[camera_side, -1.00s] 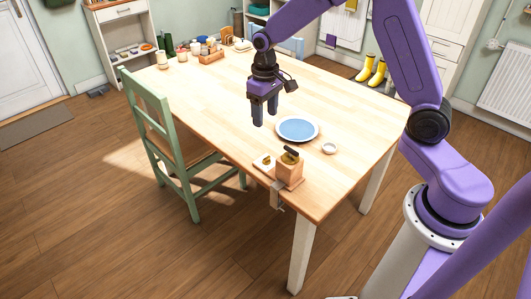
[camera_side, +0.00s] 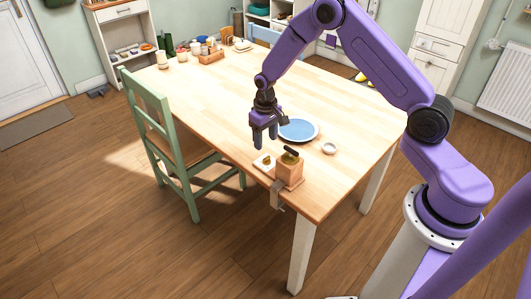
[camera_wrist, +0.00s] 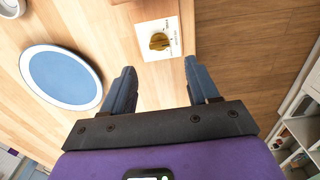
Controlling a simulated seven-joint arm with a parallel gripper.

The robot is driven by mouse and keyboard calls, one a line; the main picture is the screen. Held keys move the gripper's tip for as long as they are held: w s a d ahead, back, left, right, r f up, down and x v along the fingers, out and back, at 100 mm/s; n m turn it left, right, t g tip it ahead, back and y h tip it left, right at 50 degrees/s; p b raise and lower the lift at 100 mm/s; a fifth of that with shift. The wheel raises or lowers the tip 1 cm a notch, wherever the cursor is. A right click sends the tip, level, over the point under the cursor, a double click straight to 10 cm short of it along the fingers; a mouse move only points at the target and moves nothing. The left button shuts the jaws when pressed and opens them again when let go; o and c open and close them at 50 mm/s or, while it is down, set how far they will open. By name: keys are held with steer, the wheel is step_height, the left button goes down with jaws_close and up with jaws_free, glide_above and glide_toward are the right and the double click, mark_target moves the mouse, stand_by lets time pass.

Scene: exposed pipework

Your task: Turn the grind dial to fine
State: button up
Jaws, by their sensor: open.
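The grind dial is a brass-coloured knob (camera_wrist: 159,41) on a white plate (camera_wrist: 170,52) with small markings too small to read. In the side view the dial (camera_side: 266,160) lies at the near table corner, beside a wooden grinder block (camera_side: 289,174) with a dark handle on top. My gripper (camera_side: 265,143) is open and empty, pointing down above and slightly behind the dial. In the wrist view my gripper's fingers (camera_wrist: 160,68) stand wide apart, with the dial between their lines and beyond the tips. They do not touch it.
A blue plate with a white rim (camera_side: 298,130) lies close to my gripper; a small white dish (camera_side: 329,148) is to its right. A metal clamp (camera_side: 277,196) hangs at the table's edge. A green chair (camera_side: 165,140) stands left. The table's middle is clear.

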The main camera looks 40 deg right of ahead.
mark_target(265, 158)
step_height(265, 158, down, 7)
steer(key=shift+r, duration=0.15)
stand_by(0.4)
steer(key=c, duration=1.1)
steer(key=shift+o, duration=0.2)
steer(key=shift+n, duration=0.3)
steer(key=n, duration=0.5)
steer(key=shift+a+n, duration=0.15)
steer(key=shift+n, duration=0.15)
steer(key=n, duration=0.5)
steer(key=shift+s, duration=0.15)
steer(key=shift+n, duration=0.4)
